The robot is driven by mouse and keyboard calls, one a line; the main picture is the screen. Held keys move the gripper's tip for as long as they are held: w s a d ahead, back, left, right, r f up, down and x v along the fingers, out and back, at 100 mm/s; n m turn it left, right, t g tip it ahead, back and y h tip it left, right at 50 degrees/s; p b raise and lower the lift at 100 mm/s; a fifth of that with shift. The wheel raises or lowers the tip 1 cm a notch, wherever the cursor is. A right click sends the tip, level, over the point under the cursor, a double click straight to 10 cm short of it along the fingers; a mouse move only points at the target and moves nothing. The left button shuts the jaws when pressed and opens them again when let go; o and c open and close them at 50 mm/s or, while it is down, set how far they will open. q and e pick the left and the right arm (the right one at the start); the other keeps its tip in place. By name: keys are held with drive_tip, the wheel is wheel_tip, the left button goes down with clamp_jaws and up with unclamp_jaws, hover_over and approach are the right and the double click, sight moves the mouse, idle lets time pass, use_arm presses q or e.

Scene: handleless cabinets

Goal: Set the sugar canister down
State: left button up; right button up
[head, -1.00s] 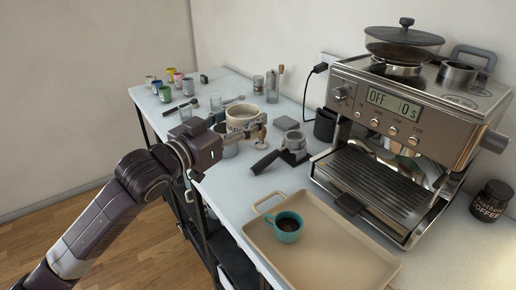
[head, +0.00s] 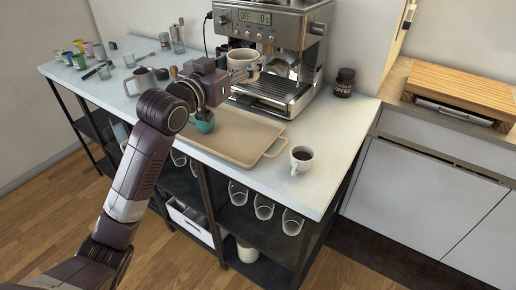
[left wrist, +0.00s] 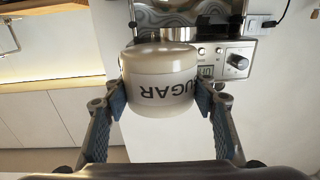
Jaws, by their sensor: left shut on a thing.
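The sugar canister (head: 243,62) is a cream, round jar, held above the tray in front of the espresso machine in the head view. In the left wrist view the canister (left wrist: 160,82) shows its SUGAR lettering upside down. My left gripper (head: 240,76) is shut on it, with a finger pad on each side (left wrist: 161,96). The canister is clear of the counter (head: 310,128). My right gripper is in neither view.
A tan tray (head: 240,148) with a teal cup (head: 205,122) lies under my left gripper. A white mug of coffee (head: 301,159) stands right of it. The espresso machine (head: 275,50) and coffee jar (head: 344,82) stand behind.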

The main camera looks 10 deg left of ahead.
use_arm(q)
drive_tip(key=shift+d+f, duration=0.5)
drive_tip(key=shift+d, duration=0.05)
wheel_tip(320, 180, down, 14)
drive_tip(key=shift+w+a+f, duration=0.1)
drive_tip(key=shift+f, duration=0.1)
drive_tip(key=shift+f+b, duration=0.35)
drive_tip(key=shift+f, duration=2.05)
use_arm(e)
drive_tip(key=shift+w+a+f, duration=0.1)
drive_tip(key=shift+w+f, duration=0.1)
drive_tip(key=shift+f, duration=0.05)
use_arm(q)
drive_tip(key=shift+f, duration=0.1)
drive_tip(key=o, duration=1.7)
drive_tip(key=shift+f, duration=0.15)
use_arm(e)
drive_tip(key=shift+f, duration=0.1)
use_arm(q)
drive_tip(key=shift+o, duration=0.2)
